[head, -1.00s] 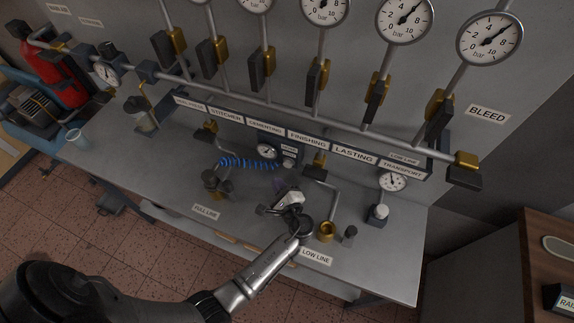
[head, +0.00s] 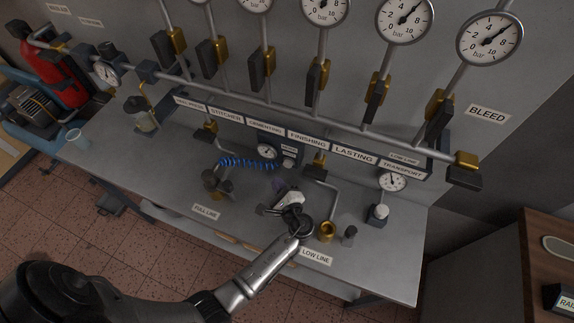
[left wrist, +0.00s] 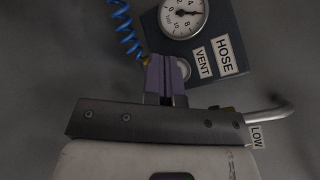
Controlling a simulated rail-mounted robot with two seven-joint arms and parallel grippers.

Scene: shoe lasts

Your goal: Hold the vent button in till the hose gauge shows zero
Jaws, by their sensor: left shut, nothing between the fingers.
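The hose gauge (head: 266,151) sits on a dark box at the back of the bench, with the blue coiled hose (head: 248,163) to its left. In the left wrist view the gauge (left wrist: 183,14) has its needle pointing to the right; I cannot read its value surely. The pale round vent button (left wrist: 184,68) shows beside the VENT label, partly hidden by my fingers. My left gripper (head: 279,185) is shut and empty, its purple fingers (left wrist: 164,76) overlapping the button's left side in that view. I cannot tell whether they touch it. My right gripper is not in view.
A row of gauges and brass valves stands above the labelled pipe rail (head: 310,138). Brass fittings (head: 327,231) and a small gauge (head: 392,181) stand right of my gripper, and a dark valve cluster (head: 216,184) to its left. The bench front is mostly clear.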

